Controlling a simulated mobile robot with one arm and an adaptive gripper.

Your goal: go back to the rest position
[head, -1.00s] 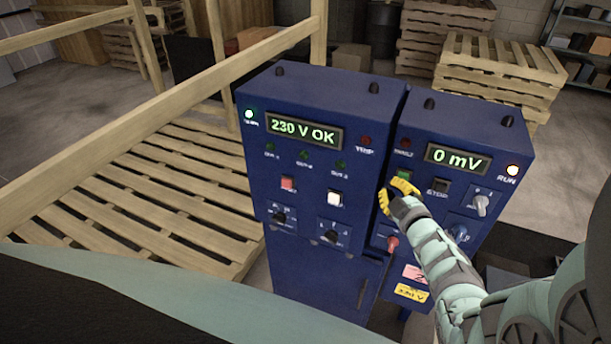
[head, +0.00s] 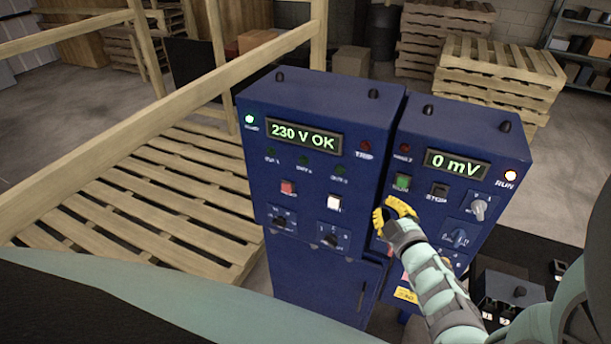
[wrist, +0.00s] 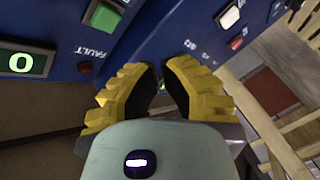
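My gripper (head: 389,211) is in front of the gap between two blue control cabinets, just below the green button (head: 403,182) of the right cabinet (head: 462,120). Its yellow fingers stand apart with nothing between them; the wrist view shows the gap (wrist: 162,75). The gripper looks clear of the green button, which also shows in the wrist view (wrist: 103,17). The right display (head: 456,163) reads 0 mV, and the RUN lamp (head: 510,176) is lit. My forearm hides the lower front of the right cabinet.
The left cabinet (head: 300,95) has a display reading 230 V OK, red and white buttons and knobs. A wooden railing (head: 150,120) and slatted pallet (head: 150,210) lie left. A black box with switches (head: 510,290) is at lower right. Stacked pallets (head: 500,75) stand behind.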

